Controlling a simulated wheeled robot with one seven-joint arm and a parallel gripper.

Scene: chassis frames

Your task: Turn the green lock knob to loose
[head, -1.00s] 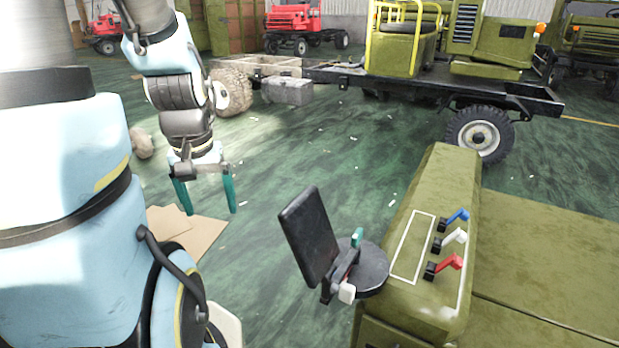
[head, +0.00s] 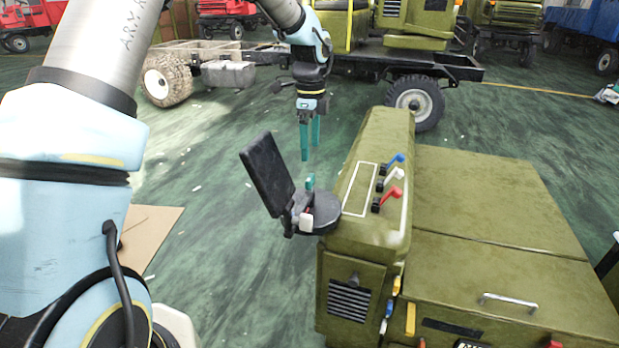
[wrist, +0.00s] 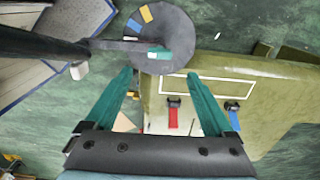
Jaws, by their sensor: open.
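The green lock knob (head: 310,181) is a small teal-green block standing on a round dark disc (head: 325,213) beside the olive cabinet. In the wrist view the green knob (wrist: 157,54) lies across the disc's near part, and the disc (wrist: 158,22) bears yellow, blue and white marks. My gripper (head: 310,150) points down above the knob with its teal fingers apart and empty. In the wrist view my gripper (wrist: 159,74) has its fingertips on either side of the knob's line, with the knob beyond them; I see no contact.
A black tilted panel (head: 267,174) stands close left of the disc, with a white block (head: 306,222) below. The olive cabinet (head: 372,225) carries blue (head: 394,160), white (head: 394,174) and red (head: 390,194) levers. A truck chassis stands behind; green floor is open to the left.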

